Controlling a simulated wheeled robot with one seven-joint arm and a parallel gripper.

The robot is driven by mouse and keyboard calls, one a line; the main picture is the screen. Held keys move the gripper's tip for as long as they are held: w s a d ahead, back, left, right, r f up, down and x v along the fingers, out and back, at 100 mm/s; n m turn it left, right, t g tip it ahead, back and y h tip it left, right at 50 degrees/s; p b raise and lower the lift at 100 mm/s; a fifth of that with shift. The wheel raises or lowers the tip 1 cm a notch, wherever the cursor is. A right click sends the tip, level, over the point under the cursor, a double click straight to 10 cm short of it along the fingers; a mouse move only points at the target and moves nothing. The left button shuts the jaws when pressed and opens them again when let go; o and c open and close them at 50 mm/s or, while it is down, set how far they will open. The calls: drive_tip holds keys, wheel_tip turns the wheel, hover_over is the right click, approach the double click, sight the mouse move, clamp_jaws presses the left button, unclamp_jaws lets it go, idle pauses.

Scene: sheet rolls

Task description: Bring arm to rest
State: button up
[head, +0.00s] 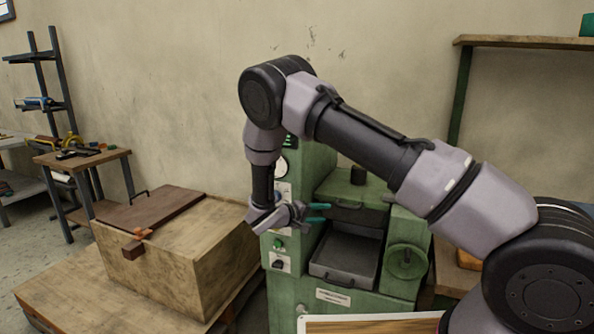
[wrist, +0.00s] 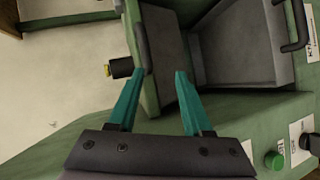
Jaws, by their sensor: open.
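My gripper (head: 318,213) has teal fingers and is in front of the green machine (head: 345,285), near its upper left panel. In the wrist view my gripper (wrist: 160,75) shows both fingers apart with nothing between them. Behind the fingertips is the machine's dark plate and tray opening (wrist: 230,50). My arm is bent, rising from the lower right, with its elbow high and the forearm hanging down.
A wooden crate (head: 170,275) with a dark brown lid board stands left of the machine on a wooden platform. The machine's handwheel (head: 406,262) and pulled-out tray (head: 345,262) are close by. A shelf (head: 520,41) is at the right; a workbench (head: 85,158) is far left.

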drive_tip(key=s+d+r+m+g+y, duration=0.25)
drive_tip(key=s+d+r, duration=0.2)
drive_tip(key=r, duration=0.35)
drive_tip(key=s+d+r+m+g+y, duration=0.2)
drive_tip(key=s+d+r+g, duration=0.1)
drive_tip(key=d+r, duration=0.35)
drive_tip(key=s+d+r+m+g+y, duration=0.2)
drive_tip(key=s+d+r+m, duration=0.15)
drive_tip(key=r, duration=0.55)
drive_tip(key=s+d+r+m+t+y, duration=0.1)
drive_tip(key=s+r+t+y, duration=0.1)
drive_tip(key=s+r, duration=0.5)
drive_tip(key=s+d+r+m+t+y, duration=0.1)
drive_tip(key=s+r+t+y, duration=0.2)
drive_tip(key=s, duration=0.9)
wheel_tip(320, 180, up, 5)
drive_tip(key=shift+s+d+f+t+y, duration=0.1)
drive_tip(key=shift+s+d+t+y, duration=0.2)
drive_tip(key=shift+y, duration=0.75)
